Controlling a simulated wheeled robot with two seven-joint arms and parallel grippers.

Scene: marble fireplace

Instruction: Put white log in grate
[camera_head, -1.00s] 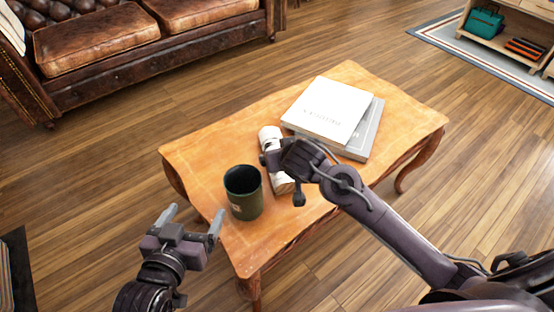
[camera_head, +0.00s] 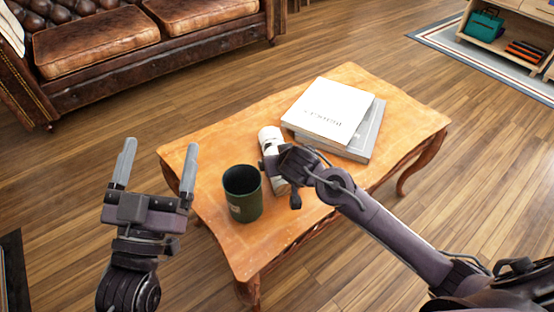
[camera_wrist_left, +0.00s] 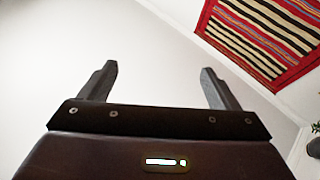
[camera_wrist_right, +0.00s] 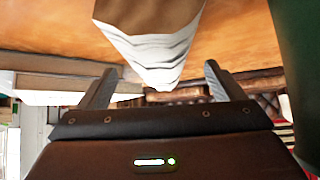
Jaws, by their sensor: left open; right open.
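The white log (camera_head: 270,138) lies on the wooden table, between the dark green cup and the books. My right gripper (camera_head: 279,183) is open at the log, and its own hand and arm hide part of the log in the head view. In the right wrist view the log's pale, flaky end (camera_wrist_right: 150,55) shows between and beyond the open fingers (camera_wrist_right: 160,80). I cannot tell whether they touch it. My left gripper (camera_head: 160,150) is open and empty, left of the table; its fingers also show in the left wrist view (camera_wrist_left: 155,80). The grate is not in view.
The dark green cup (camera_head: 243,197) stands close left of the log. White and grey books (camera_head: 328,112) are stacked behind it on the table (camera_head: 400,105). A brown leather sofa (camera_head: 95,45) stands at the back left. The wooden floor (camera_head: 490,170) at right is clear.

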